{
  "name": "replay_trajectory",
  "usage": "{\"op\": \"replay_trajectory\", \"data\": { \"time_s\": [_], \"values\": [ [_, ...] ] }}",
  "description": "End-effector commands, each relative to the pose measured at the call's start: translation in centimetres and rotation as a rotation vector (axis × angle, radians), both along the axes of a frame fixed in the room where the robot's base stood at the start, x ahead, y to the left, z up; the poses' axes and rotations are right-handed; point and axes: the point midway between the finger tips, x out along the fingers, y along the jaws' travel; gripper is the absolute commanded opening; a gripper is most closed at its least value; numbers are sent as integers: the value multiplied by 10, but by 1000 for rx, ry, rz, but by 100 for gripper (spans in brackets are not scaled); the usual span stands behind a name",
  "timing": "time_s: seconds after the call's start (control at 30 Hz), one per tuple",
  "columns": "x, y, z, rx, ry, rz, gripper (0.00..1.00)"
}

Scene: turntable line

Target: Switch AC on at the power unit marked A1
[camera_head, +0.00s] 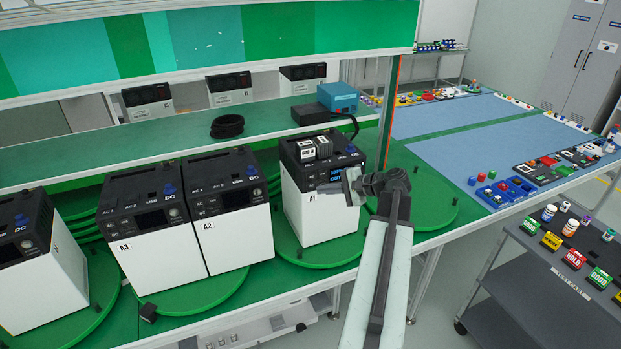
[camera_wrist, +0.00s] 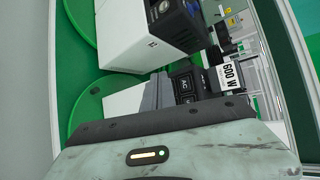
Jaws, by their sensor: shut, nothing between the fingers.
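The power unit marked A1 (camera_head: 318,215) is a white box with a black top and front panel, on a green turntable disc. My gripper is shut and empty, at the upper right of the unit's front. In the wrist view its grey fingers (camera_wrist: 157,92) lie close beside a black switch marked AC (camera_wrist: 184,82). I cannot tell whether the fingers touch the switch.
Units A2 (camera_head: 236,240) and A3 (camera_head: 160,255) stand to the left, with another unit (camera_head: 50,275) further left. A blue box (camera_head: 337,97) with a cable and a black coil (camera_head: 227,126) lie on the shelf behind. A grey cart (camera_head: 535,285) stands at right.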

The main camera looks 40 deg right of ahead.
Motion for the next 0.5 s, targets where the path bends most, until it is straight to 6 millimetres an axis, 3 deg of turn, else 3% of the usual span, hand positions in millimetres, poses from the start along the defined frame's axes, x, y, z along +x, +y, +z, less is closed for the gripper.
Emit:
{"op": "replay_trajectory", "data": {
  "time_s": [0.23,0.5],
  "values": [
    [34,-15,0,-1,0,2,0],
    [43,-17,0,0,0,0,0]
  ]
}}
